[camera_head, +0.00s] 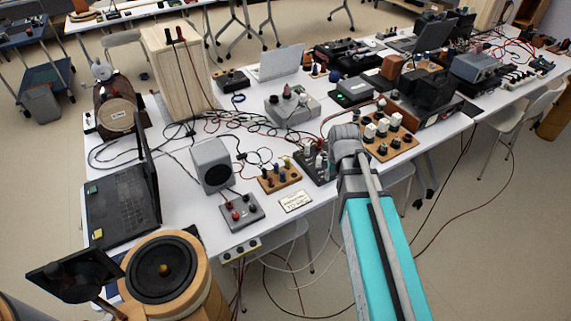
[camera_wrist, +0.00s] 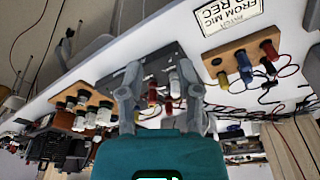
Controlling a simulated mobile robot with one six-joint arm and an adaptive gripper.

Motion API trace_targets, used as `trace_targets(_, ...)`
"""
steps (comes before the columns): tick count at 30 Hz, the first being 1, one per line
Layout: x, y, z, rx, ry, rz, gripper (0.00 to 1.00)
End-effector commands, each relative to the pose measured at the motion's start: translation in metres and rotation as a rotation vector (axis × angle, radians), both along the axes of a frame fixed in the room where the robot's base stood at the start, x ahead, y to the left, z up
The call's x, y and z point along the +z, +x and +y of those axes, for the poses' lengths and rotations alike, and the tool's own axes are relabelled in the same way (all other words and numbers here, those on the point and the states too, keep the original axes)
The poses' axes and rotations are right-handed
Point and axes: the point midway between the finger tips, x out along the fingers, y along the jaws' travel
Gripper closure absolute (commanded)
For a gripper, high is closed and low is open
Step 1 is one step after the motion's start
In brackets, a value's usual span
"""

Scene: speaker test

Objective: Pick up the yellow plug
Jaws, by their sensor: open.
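A yellow plug (camera_head: 287,163) stands in a small wooden board (camera_head: 283,184) near the front of the table, beside red and blue plugs. In the wrist view, a yellow plug (camera_wrist: 222,82) shows on the wooden board, to the right of my gripper (camera_wrist: 160,72). My gripper is open, with its fingers apart over a grey board (camera_wrist: 118,84) that carries red and white plugs. Nothing is visibly held. In the head view, my wrist (camera_head: 347,140) is right of the wooden board, and my fingertips are mostly hidden.
A printed card (camera_head: 296,201) lies in front of the wooden board. A grey speaker (camera_head: 212,165) and a grey box with red knobs (camera_head: 241,210) stand to its left. Another wooden board (camera_head: 402,146) is right of my wrist. Black cables (camera_head: 235,124) tangle behind.

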Motion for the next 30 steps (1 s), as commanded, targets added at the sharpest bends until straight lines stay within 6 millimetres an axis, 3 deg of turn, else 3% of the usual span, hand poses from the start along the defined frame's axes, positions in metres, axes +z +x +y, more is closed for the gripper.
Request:
trace_targets(1, 0.0, 0.024, 0.02, 0.02, 0.003, -0.03, 0.55)
trace_targets(6, 0.003, 0.072, 0.08, 0.07, 0.017, -0.127, 0.55)
trace_targets(12, 0.008, 0.104, 0.131, 0.109, 0.038, -0.205, 0.55)
trace_targets(17, 0.009, 0.112, 0.146, 0.12, 0.046, -0.229, 0.55)
trace_targets(30, 0.007, 0.112, 0.146, 0.119, 0.046, -0.23, 0.55)
